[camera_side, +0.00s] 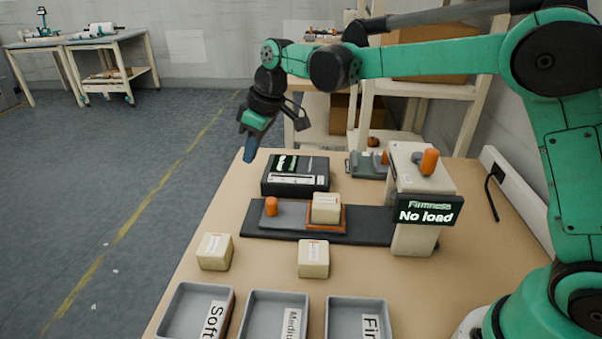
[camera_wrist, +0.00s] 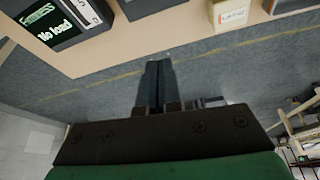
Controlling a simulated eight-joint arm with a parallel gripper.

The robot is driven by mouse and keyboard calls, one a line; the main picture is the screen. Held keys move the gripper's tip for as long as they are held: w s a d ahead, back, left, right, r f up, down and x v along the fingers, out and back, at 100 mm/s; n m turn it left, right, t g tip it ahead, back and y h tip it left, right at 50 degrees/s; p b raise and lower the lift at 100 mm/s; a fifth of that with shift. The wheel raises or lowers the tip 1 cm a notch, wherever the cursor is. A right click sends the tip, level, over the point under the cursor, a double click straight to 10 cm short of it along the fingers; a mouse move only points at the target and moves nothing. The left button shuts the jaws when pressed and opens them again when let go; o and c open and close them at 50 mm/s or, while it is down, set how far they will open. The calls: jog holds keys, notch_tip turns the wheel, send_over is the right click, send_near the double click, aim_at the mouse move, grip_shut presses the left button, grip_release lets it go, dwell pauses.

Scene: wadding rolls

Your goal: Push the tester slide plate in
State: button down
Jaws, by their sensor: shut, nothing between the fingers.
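The tester has a dark base rail (camera_side: 370,226) with a grey slide plate (camera_side: 288,214) on it. An orange knob (camera_side: 271,206) stands at the plate's left end. A cream labelled block (camera_side: 326,208) sits in an orange-edged seat at its right end. The plate is out to the left of the tester's upright head (camera_side: 412,235), whose sign (camera_side: 423,211) reads "Firmness No load". My gripper (camera_side: 249,154) is shut and empty, pointing down, above and behind the knob, apart from it. Its closed fingers (camera_wrist: 160,76) show in the wrist view over the floor beyond the table edge.
A black display box (camera_side: 295,176) stands behind the rail. Two cream blocks (camera_side: 214,251) (camera_side: 313,258) lie in front of it. Three grey trays (camera_side: 182,302), labels partly cut off, line the table's front. A shelf rack (camera_side: 366,100) stands behind the table.

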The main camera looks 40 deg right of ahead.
aim_at(304, 213)
jog(key=x, duration=1)
jog(key=shift+w+d+f, duration=0.1)
jog(key=shift+w+d, duration=0.1)
jog(key=shift+s+d+f, duration=0.15)
jog(key=shift+s+d, duration=0.05)
jog(key=shift+s, duration=0.05)
jog(key=shift+s+d, duration=0.45)
jog(key=shift+s, duration=0.2)
jog(key=shift+s+d, duration=0.5)
jog(key=shift+s, duration=0.2)
jog(key=shift+d, duration=0.1)
jog(key=s+d, duration=0.6)
jog(key=s, duration=0.1)
jog(key=shift+d, duration=0.4)
